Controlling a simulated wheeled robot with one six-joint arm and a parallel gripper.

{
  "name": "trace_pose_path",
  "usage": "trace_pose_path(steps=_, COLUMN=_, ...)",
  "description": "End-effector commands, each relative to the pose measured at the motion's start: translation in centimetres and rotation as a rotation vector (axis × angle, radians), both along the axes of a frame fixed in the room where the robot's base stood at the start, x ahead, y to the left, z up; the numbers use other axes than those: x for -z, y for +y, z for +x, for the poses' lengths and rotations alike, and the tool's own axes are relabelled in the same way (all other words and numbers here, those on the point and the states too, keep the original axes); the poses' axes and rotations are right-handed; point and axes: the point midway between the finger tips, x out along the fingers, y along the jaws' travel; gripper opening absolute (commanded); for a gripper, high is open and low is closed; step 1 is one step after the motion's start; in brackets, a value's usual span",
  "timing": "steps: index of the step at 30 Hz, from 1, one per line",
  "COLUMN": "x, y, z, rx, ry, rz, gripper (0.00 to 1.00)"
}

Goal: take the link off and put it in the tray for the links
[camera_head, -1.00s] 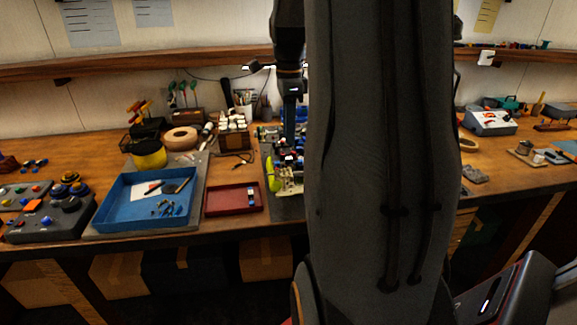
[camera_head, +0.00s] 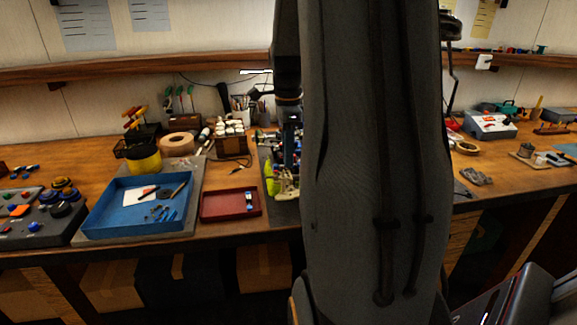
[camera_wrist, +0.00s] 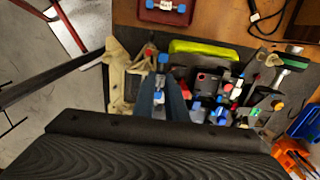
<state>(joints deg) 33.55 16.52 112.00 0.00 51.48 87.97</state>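My gripper (camera_wrist: 160,88) is over the racecar chassis on the dark mat. In the wrist view, its two fingers flank a link (camera_wrist: 162,62) with blue ends and a thin middle. I cannot tell whether the fingers are closed on this link. The pale front part of the chassis (camera_wrist: 117,80) shows left of the fingers. The red tray (camera_head: 218,217) lies left of the car and holds one blue-ended link (camera_head: 249,199). In the head view, my arm hides much of the car, and the fingertips are hard to make out.
A blue tray (camera_head: 98,222) with a white card and small blue parts stands left of the red tray. A yellow-green body part (camera_wrist: 205,48) lies beside the chassis. A hammer-like tool (camera_wrist: 285,62) and orange-and-blue items (camera_wrist: 296,155) lie at right in the wrist view.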

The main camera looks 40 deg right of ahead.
Motion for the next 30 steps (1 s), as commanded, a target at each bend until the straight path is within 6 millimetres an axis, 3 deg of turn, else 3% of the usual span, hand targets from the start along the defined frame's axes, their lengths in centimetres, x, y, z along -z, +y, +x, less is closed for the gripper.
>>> trace_pose_path(steps=30, x=-1.0, y=0.0, z=0.0, rx=0.000, ry=0.000, rz=0.000, gripper=0.00)
